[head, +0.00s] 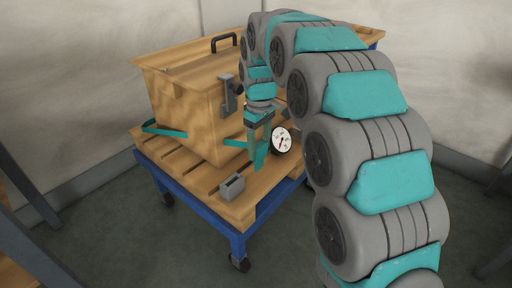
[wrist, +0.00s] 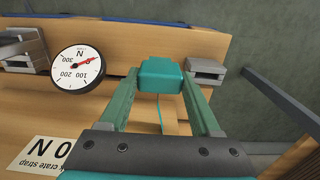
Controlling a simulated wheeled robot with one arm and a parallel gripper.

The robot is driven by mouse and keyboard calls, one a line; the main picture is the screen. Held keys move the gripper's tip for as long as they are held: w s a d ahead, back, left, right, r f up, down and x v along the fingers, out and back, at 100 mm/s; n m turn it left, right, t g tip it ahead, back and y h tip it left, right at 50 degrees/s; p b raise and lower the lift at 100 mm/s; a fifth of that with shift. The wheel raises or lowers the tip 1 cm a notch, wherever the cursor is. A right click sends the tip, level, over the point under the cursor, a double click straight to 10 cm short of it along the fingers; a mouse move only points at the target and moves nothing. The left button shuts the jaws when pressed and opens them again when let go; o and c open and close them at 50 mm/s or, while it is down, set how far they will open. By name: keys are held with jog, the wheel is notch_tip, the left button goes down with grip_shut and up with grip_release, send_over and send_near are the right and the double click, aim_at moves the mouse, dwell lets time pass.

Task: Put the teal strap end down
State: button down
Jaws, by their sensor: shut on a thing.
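My gripper (wrist: 162,82) is shut on the teal strap end (wrist: 160,75), a small teal block between its fingertips. A thin teal strap (wrist: 160,115) runs back from the block between the fingers. In the head view my gripper (head: 259,155) points down beside the wooden crate (head: 190,112), over the right part of the slatted deck; the strap end is hard to make out there. A teal strap (head: 163,131) also shows low on the crate's left side. I cannot tell whether the strap end touches the deck.
A round dial (head: 281,140) with a red needle (wrist: 88,61) is beside my gripper. A grey slotted block (head: 232,186) sits at the deck's front corner; a grey block (wrist: 205,72) shows in the wrist view. The deck (head: 203,180) is on a blue wheeled frame (head: 190,200).

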jog(key=shift+w+a+f, duration=0.25)
jog(key=shift+w+f, duration=0.6)
jog(key=shift+f, duration=0.1)
jog(key=shift+w+a+f, duration=0.25)
jog(key=shift+w+f, duration=0.6)
jog(key=shift+f, duration=0.1)
jog(key=shift+f, duration=0.55)
jog(key=shift+c, duration=0.5)
grip_release()
jog(key=shift+s+f, duration=0.1)
notch_tip(320, 180, up, 13)
jog(key=shift+r, duration=0.2)
